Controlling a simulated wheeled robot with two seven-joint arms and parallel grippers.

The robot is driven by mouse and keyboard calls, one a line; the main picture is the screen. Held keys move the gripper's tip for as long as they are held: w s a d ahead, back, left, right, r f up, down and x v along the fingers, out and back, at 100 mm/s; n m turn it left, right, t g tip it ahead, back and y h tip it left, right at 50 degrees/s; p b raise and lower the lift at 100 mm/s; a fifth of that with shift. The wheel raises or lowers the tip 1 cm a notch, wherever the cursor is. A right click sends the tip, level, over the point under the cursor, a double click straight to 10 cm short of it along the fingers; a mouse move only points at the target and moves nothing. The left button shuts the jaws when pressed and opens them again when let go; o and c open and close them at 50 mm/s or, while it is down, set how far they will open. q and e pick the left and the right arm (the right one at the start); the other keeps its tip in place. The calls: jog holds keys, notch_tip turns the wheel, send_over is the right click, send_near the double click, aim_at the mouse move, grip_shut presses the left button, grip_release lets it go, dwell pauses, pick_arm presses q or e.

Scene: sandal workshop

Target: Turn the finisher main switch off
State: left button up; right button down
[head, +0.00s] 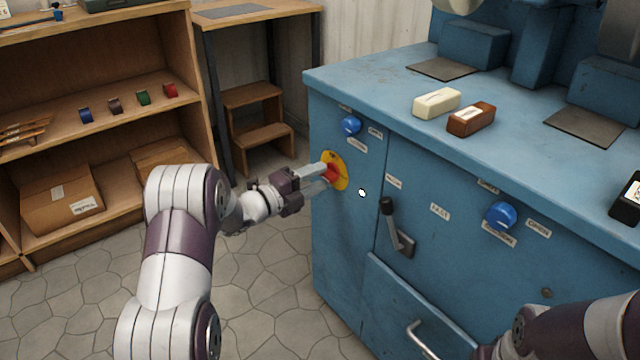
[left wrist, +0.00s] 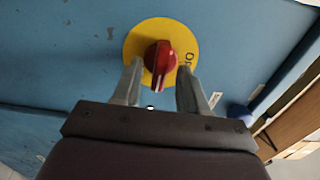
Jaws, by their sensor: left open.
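The finisher (head: 340,245) is a blue cabinet with labelled controls. Its main switch is a red knob (head: 331,173) on a round yellow plate (head: 341,183), on the left part of the front. My left gripper (head: 322,177) is at the switch, its fingers pointing at the plate. In the left wrist view the red knob (left wrist: 160,57) sits between and just beyond the two open fingertips (left wrist: 160,72); I cannot tell whether they touch it. Lettering on the yellow plate (left wrist: 136,38) is partly hidden. My right arm shows at the lower right; its gripper is out of view.
Blue knobs (head: 351,125) (head: 501,215) and a black-handled lever (head: 393,225) are on the front, with a drawer handle (head: 420,338) below. A cream block (head: 436,102) and a brown block (head: 471,119) lie on top. Wooden shelves (head: 100,120) stand left; the floor between is clear.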

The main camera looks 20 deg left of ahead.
pick_arm(q)
jog(key=shift+w+d, duration=0.45)
jog(key=shift+w, duration=0.1)
grip_shut()
jog(key=shift+r, duration=0.1)
